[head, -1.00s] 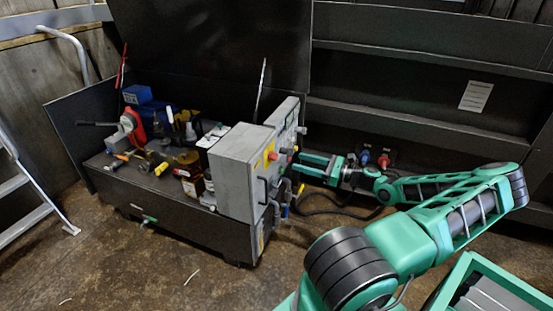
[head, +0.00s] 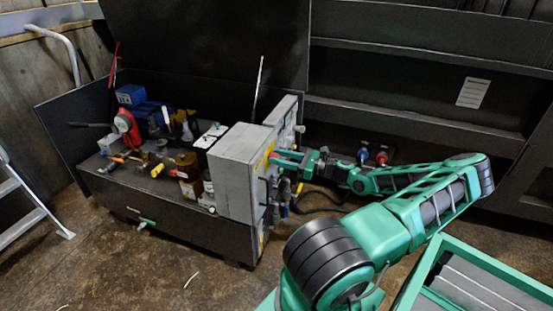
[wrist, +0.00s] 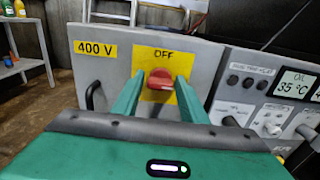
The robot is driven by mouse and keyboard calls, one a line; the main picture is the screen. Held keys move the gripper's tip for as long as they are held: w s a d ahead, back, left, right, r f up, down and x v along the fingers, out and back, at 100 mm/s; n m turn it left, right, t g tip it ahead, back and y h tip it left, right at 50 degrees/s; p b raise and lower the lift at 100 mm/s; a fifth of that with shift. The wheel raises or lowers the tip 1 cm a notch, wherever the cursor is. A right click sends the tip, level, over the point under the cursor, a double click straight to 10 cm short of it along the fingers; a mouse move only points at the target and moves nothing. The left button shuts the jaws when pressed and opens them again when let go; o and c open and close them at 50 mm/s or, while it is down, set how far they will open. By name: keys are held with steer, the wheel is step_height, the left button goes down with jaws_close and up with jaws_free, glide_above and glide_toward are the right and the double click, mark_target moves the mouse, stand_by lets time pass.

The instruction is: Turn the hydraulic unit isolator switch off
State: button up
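The isolator switch is a red rotary knob (wrist: 160,80) on a yellow plate (wrist: 168,60) marked OFF at its top. It sits on the front of a grey control box (wrist: 210,60), next to a yellow 400 V label. In the wrist view, my gripper (wrist: 160,82) is open, with one green finger on each side of the knob. Small gaps seem to show between knob and fingers; contact cannot be told. In the head view, my gripper (head: 287,156) reaches the front of the grey box (head: 238,165), and the knob is hard to make out.
A panel with dark buttons, pale knobs and an oil display reading 35 °C (wrist: 295,85) adjoins on the right. A dark handle (wrist: 95,97) stands left of the switch. Hoses (head: 285,195) hang below the box.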

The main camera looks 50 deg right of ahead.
steer(key=c, duration=0.6)
steer(key=shift+n, duration=0.3)
steer(key=shift+s+a+f+n, duration=0.1)
steer(key=shift+f+n, duration=0.05)
steer(key=shift+n, duration=2.7)
steer(key=shift+s+f+n, duration=0.1)
steer(key=shift+n, duration=2.8)
steer(key=shift+a+f+n, duration=0.1)
steer(key=shift+f+n, duration=0.05)
steer(key=shift+n, duration=2.7)
